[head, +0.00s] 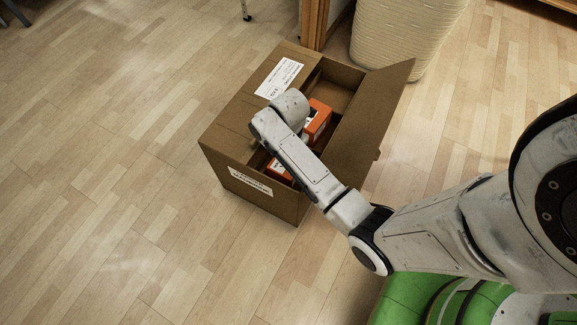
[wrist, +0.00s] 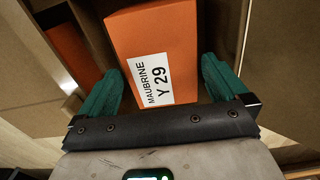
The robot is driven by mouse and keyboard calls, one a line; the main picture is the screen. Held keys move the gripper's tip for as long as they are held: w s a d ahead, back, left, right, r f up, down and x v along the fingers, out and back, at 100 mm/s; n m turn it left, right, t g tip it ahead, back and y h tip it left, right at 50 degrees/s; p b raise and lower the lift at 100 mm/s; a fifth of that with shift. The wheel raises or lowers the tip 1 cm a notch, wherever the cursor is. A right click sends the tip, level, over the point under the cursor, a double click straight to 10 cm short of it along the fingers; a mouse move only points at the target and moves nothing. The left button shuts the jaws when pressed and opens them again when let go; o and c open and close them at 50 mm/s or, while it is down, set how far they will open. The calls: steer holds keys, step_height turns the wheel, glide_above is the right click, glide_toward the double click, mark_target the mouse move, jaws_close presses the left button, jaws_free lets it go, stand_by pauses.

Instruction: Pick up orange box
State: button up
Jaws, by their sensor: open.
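An orange box (wrist: 158,42) with a white label reading "MAUBRINE Y 29" lies between the open green-tipped fingers of my gripper (wrist: 160,88) in the wrist view. In the head view, an orange box (head: 318,120) shows inside the open cardboard carton, just right of my wrist. A second orange box (head: 278,171) sits lower in the carton, partly behind my arm. In the wrist view another orange box (wrist: 68,55) shows at left. My fingertips are hidden in the head view; I cannot tell whether they touch the box.
The cardboard carton (head: 225,175) stands on the wood floor, with its right flap (head: 372,125) raised beside my arm. A cream woven basket (head: 405,35) stands behind it. The floor (head: 90,150) at left is clear.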

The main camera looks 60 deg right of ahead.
step_height(320, 180, down, 7)
steer(key=b, duration=0.3)
steer(key=shift+f, duration=0.2)
steer(key=shift+r, duration=0.1)
steer(key=c, duration=0.9)
